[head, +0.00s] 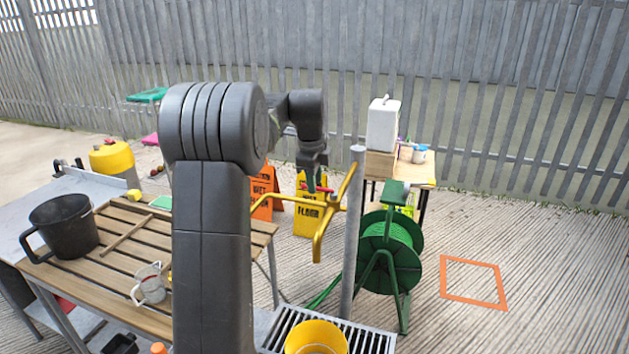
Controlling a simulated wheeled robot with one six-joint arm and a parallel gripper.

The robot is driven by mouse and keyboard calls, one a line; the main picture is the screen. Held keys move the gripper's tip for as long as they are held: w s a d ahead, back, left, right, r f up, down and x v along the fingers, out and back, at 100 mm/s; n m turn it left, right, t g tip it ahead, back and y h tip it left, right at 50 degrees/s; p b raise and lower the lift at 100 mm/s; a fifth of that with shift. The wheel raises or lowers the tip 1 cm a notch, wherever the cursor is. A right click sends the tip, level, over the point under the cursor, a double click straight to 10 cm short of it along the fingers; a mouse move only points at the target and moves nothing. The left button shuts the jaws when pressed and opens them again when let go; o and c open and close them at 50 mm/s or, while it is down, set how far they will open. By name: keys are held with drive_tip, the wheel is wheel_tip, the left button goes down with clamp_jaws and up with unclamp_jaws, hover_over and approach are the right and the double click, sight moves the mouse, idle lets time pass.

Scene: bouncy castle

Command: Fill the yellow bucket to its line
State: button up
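The yellow bucket (318,332) stands on a metal grate at the bottom of the head view, cut off by the lower edge. I cannot make out its line or any water in it. A grey post (355,235) rises behind it, with a branching yellow pipe (319,232) whose lower end hangs above the bucket. My gripper (313,180) points down beside the upper part of the yellow pipe, close to a small red bar (319,188). Its fingers are small and dark; I cannot tell whether they touch the bar or are open.
A green hose reel (390,250) stands right of the post. Wet-floor signs (309,205) stand behind. Floor around the orange square (473,281) is clear.

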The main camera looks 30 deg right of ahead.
drive_tip(key=shift+f, duration=0.25)
clamp_jaws()
drive_tip(key=shift+s+a+n+t+y+p, duration=0.2)
drive_tip(key=shift+s+n+p, duration=0.25)
drive_tip(key=shift+n, duration=0.65)
drive_tip(key=shift+s+a+n+t+y+p, duration=0.15)
drive_tip(key=shift+s+a+n+p, duration=0.3)
drive_tip(key=shift+n, duration=0.65)
drive_tip(key=shift+w+d, duration=0.1)
drive_tip(key=shift+d, duration=0.05)
unclamp_jaws()
